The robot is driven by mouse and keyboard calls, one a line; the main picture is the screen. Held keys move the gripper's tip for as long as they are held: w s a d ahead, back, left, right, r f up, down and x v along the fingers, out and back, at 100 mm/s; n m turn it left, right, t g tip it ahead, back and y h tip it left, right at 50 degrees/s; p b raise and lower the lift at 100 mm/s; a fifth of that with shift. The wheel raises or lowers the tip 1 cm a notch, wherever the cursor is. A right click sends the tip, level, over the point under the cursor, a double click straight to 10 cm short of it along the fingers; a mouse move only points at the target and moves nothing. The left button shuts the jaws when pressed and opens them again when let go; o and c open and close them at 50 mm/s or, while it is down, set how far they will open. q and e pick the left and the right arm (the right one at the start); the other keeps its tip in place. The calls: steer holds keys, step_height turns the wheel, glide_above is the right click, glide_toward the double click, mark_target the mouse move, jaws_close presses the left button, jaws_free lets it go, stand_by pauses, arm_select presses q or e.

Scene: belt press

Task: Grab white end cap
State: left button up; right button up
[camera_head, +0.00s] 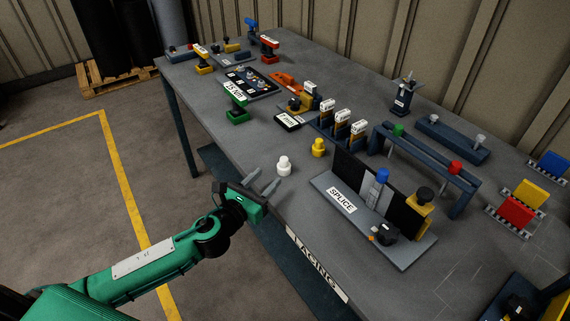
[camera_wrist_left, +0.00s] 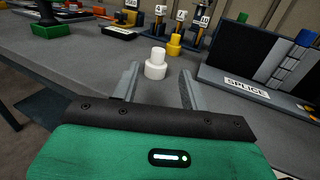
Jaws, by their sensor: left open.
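The white end cap (camera_head: 284,166) stands upright on the grey table near its front edge. It is a stepped cylinder, wide at the bottom and narrower on top. In the left wrist view the white end cap (camera_wrist_left: 156,64) shows just beyond and between the fingertips. My left gripper (camera_head: 268,183) is open and empty, low at the table edge, with its fingers pointing toward the cap and apart from it. In the left wrist view its two fingers (camera_wrist_left: 158,84) are spread to either side. My right gripper is not in view.
A yellow cap (camera_head: 318,147) stands just behind and right of the white one. The SPLICE fixture (camera_head: 341,199) with black panels lies to the right. A green block (camera_head: 237,116) sits further left. Table room around the white cap is mostly clear.

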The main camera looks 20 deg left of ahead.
mark_target(282, 161)
arm_select(q)
steer(key=x, duration=0.4)
steer(key=shift+w+d+p, duration=0.1)
steer(key=shift+w+p, duration=0.2)
steer(key=shift+w, duration=0.05)
steer(key=x, duration=0.4)
steer(key=shift+w+p, duration=0.25)
steer(key=shift+p, duration=0.15)
steer(key=shift+w+d+f, duration=0.1)
steer(key=shift+w, duration=0.2)
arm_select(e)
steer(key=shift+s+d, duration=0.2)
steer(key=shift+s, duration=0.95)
arm_select(q)
steer(key=shift+c, duration=0.3)
steer(key=c, duration=0.7)
jaws_close()
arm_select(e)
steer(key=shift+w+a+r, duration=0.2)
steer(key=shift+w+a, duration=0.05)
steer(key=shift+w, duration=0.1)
